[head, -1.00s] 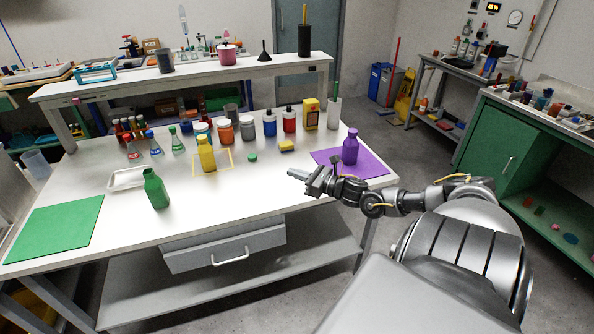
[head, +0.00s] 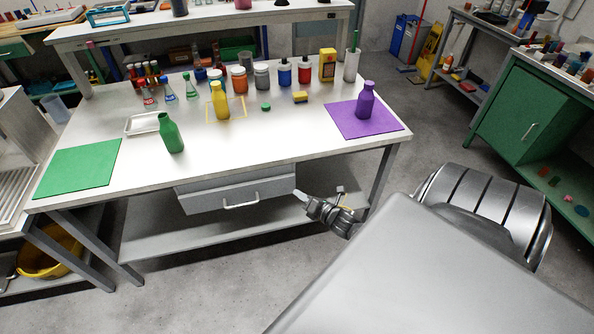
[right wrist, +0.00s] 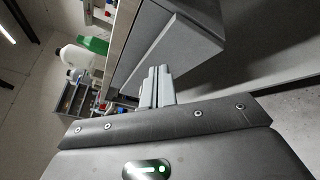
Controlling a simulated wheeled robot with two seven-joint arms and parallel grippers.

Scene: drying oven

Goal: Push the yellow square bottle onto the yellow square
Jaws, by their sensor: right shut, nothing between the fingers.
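The yellow bottle (head: 221,105) stands upright on the white table (head: 262,138). The yellow square outline (head: 243,101) is on the table around its base; the bottle hides part of it, so I cannot tell if the base lies fully inside. My right gripper (head: 299,196) is shut and empty, below the tabletop level in the head view, in front of the table near the drawer (head: 238,190). In the right wrist view its shut fingers (right wrist: 155,88) point toward the grey drawer (right wrist: 175,45). My left gripper is not in view.
The purple bottle (head: 366,102) stands on the purple mat (head: 343,121). The green bottle (head: 171,134) stands left of the yellow one, near the green mat (head: 80,168). The front middle of the tabletop is clear.

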